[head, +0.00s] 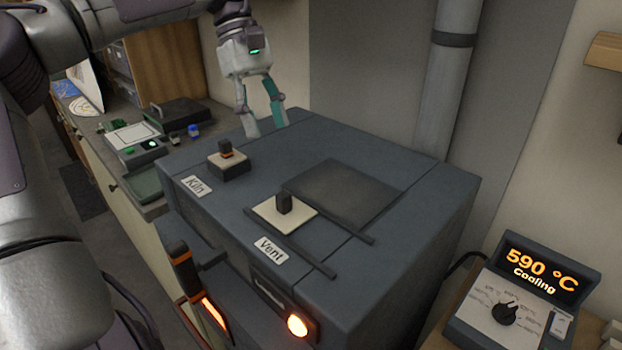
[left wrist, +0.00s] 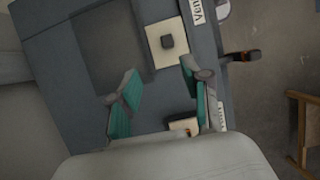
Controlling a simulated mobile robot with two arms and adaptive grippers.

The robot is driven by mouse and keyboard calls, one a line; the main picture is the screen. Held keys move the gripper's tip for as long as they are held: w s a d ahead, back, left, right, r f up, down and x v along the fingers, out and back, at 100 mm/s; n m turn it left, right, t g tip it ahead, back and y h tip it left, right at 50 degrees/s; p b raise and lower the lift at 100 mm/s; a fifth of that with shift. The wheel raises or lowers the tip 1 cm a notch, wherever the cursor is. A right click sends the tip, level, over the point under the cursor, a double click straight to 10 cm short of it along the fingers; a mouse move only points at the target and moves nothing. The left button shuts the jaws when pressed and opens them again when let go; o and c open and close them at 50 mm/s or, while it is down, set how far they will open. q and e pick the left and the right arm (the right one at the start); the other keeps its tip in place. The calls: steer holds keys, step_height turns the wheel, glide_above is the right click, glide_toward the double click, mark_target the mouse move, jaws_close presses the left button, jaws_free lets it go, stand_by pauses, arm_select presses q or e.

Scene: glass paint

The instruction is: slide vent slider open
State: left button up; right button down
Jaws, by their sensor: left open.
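The vent slider (head: 298,217) is a cream plate with a dark upright knob, lying between two dark rails on top of the blue-grey kiln (head: 340,285), behind the "Vent" label. A dark square area (head: 345,192) lies beside it, toward the back right. My left gripper (head: 267,128) is open and empty above the kiln's back left part, apart from the slider. In the left wrist view the slider (left wrist: 156,52) shows beyond the open fingertips (left wrist: 160,69), with the dark area to its left. My right gripper is not in view.
A second knob block (head: 228,170) with an orange band stands by the "Kiln" label. A controller (head: 540,270) reads 590 °C, Cooling. A vent pipe (head: 447,85) rises behind.

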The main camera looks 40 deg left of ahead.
arm_select(q)
steer(key=p, duration=0.1)
glide_above(282, 193)
steer(key=a, duration=0.2)
step_height(282, 193, down, 5)
steer(key=x, duration=0.2)
steer(key=p+x, duration=0.1)
steer(key=x, duration=0.3)
steer(key=shift+w+a+f+p, duration=0.15)
steer(key=shift+a+p, duration=0.1)
steer(key=shift+p, duration=0.1)
steer(key=shift+d+f, duration=0.15)
steer(key=shift+f, duration=0.4)
steer(key=shift+d+f, duration=0.1)
steer(key=shift+f, duration=0.05)
steer(key=shift+c, duration=0.5)
steer(key=c, duration=0.8)
jaws_close()
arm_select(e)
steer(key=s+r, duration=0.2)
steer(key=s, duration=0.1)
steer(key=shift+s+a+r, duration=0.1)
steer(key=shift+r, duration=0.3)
